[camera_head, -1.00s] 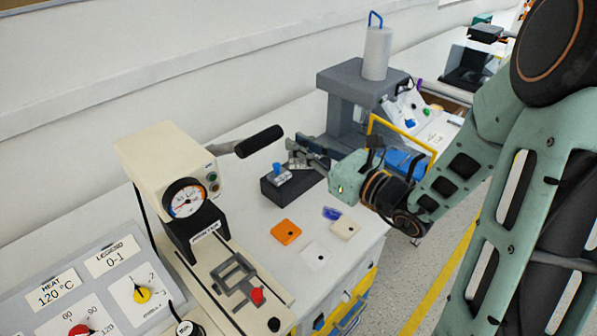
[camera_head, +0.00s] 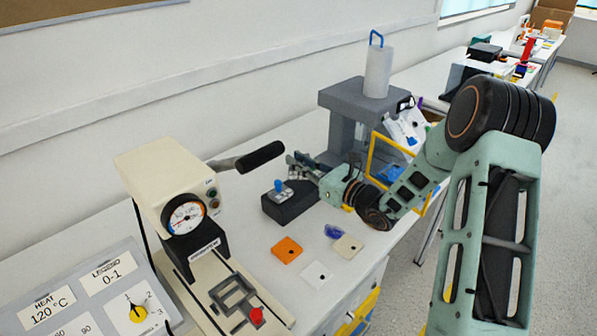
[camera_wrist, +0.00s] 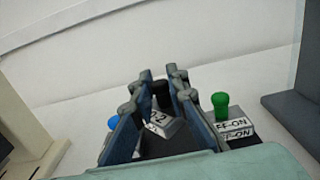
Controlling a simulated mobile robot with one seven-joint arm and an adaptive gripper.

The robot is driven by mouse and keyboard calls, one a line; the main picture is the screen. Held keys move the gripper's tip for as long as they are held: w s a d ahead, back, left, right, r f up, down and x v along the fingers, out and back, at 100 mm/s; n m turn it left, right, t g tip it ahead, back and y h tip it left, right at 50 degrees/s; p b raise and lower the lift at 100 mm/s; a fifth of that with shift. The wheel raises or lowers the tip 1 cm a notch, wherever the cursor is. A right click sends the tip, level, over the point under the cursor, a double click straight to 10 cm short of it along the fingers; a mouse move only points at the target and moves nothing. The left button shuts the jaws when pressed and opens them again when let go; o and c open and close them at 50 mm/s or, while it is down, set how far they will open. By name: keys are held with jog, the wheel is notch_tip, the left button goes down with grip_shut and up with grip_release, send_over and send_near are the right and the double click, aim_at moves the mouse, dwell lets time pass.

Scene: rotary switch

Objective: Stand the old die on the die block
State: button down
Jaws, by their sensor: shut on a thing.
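The dark die block (camera_head: 297,209) stands on the white bench beside the cream press. A grey die with a blue knob (camera_head: 279,187) stands on its left end; the blue knob also shows in the wrist view (camera_wrist: 113,122). My gripper (camera_head: 298,163) is over the block's far side. In the wrist view its fingers (camera_wrist: 163,82) are shut on a grey die marked 0-2 (camera_wrist: 158,124), apparently by its black knob. A green-knobbed die (camera_wrist: 232,125) marked OFF-ON is to the right. I cannot tell whether the held die touches the block.
The cream press (camera_head: 165,185) with a black lever handle (camera_head: 260,156) is at left. A grey stand (camera_head: 350,115) is close behind my gripper. Orange (camera_head: 287,250), white (camera_head: 314,274) and beige (camera_head: 348,246) tags lie in front. A yellow frame (camera_head: 392,150) is to the right.

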jog(key=shift+w+f, duration=0.25)
jog(key=shift+f, duration=1.5)
jog(key=shift+f+b, duration=0.25)
jog(key=shift+b, duration=0.15)
jog(key=c, duration=1.9)
grip_release()
jog(key=shift+r, duration=0.1)
jog(key=shift+r, duration=0.1)
jog(key=v, duration=1.2)
